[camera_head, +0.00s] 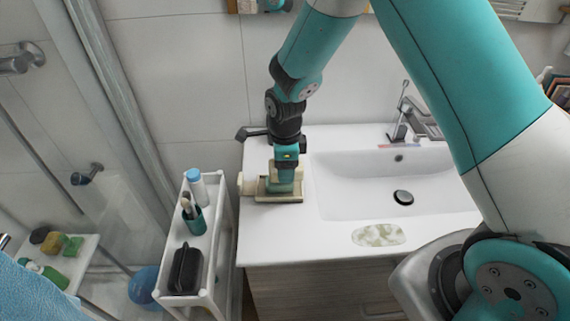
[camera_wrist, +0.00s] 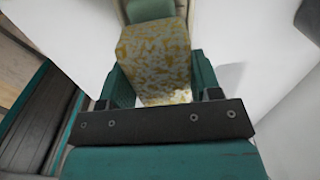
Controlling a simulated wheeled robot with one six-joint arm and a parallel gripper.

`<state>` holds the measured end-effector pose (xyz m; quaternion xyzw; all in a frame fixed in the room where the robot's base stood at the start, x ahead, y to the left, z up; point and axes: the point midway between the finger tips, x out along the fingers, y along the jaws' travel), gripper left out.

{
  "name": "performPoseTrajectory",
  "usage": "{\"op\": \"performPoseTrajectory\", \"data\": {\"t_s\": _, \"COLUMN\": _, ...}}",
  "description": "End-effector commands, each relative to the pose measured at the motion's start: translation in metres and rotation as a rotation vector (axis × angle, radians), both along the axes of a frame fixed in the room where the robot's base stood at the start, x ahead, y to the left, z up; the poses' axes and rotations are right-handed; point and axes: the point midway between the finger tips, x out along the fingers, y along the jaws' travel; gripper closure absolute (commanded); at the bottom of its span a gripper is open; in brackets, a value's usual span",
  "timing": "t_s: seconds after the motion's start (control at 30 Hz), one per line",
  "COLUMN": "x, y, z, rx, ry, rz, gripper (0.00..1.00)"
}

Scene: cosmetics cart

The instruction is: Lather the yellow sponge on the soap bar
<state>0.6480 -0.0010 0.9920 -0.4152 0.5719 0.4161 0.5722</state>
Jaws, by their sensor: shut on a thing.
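My gripper (camera_head: 285,178) points down over a beige soap dish (camera_head: 290,199) at the left end of the white counter. In the wrist view my gripper (camera_wrist: 160,78) is shut on the yellow sponge (camera_wrist: 154,50), a block mottled yellow and white, with a teal finger on each side. A green block (camera_wrist: 150,9), seemingly the soap bar, shows just beyond the sponge at the top edge. I cannot tell whether they touch. In the head view the gripper largely hides the sponge and soap.
A white sink basin (camera_head: 350,190) with a tap lies right of the dish. A mottled green-white oval (camera_head: 378,235) lies at the counter's front. A white cart (camera_head: 217,258) with a bottle, cup and black pouch stands left. A shower shelf (camera_head: 84,256) holds small items.

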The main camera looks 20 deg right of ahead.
Motion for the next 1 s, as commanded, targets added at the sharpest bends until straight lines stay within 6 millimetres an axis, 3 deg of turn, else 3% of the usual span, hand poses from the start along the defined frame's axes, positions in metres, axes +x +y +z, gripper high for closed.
{"op": "performPoseTrajectory", "data": {"t_s": 1.0, "x": 0.000, "y": 0.001, "z": -0.012, "rx": 0.000, "ry": 0.000, "rz": 0.000, "gripper": 0.61}}
